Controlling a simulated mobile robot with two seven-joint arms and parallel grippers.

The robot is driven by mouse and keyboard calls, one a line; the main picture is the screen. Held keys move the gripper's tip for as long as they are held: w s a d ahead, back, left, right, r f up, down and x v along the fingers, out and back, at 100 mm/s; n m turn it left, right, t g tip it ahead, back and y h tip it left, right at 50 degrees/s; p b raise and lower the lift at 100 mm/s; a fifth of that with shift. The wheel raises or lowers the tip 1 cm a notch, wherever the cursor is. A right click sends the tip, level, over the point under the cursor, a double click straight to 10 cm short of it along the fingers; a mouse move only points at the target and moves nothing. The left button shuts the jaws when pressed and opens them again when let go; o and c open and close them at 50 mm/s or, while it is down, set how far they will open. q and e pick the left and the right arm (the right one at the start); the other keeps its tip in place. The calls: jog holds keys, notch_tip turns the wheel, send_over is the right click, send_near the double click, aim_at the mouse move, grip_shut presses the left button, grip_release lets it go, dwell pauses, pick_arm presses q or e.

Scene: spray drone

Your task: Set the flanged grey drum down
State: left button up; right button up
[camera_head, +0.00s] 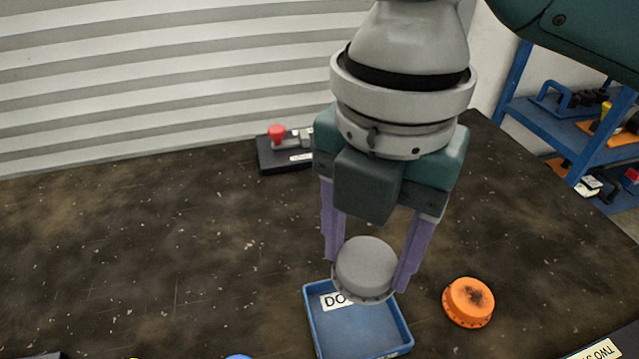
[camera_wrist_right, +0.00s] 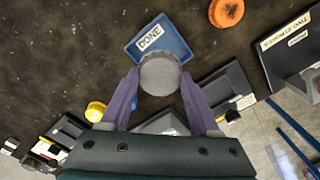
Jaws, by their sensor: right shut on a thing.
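The flanged grey drum (camera_head: 365,266) is held between the two purple fingers of my right gripper (camera_head: 367,272). In the head view it overlaps the far edge of a blue tray (camera_head: 366,334) with a partly covered white label. In the right wrist view the drum (camera_wrist_right: 160,75) sits between the fingertips (camera_wrist_right: 158,80) and overlaps the near edge of the tray (camera_wrist_right: 177,43), whose label reads DONE. The drum appears to be above the table; its exact height is hard to tell. The tray's visible floor is empty. My left gripper is out of view.
An orange flanged drum (camera_head: 469,303) with a dark stain stands right of the tray. A black fixture with a red knob (camera_head: 277,132) is at the back. A labelled black box (camera_wrist_right: 296,45) and a yellow part (camera_wrist_right: 96,111) show in the wrist view. The table's left is clear.

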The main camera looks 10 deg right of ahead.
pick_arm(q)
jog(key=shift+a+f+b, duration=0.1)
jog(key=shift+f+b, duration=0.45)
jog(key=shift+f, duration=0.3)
pick_arm(e)
send_over(354, 321)
notch_tip(354, 321, down, 6)
jog(key=shift+f, duration=0.1)
pick_arm(q)
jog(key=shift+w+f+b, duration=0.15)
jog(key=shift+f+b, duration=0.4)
jog(key=shift+b, duration=0.05)
pick_arm(e)
jog(key=shift+f, duration=2.1)
jog(key=shift+f, duration=0.1)
jog(key=o, duration=1.4)
jog(key=shift+c, duration=0.2)
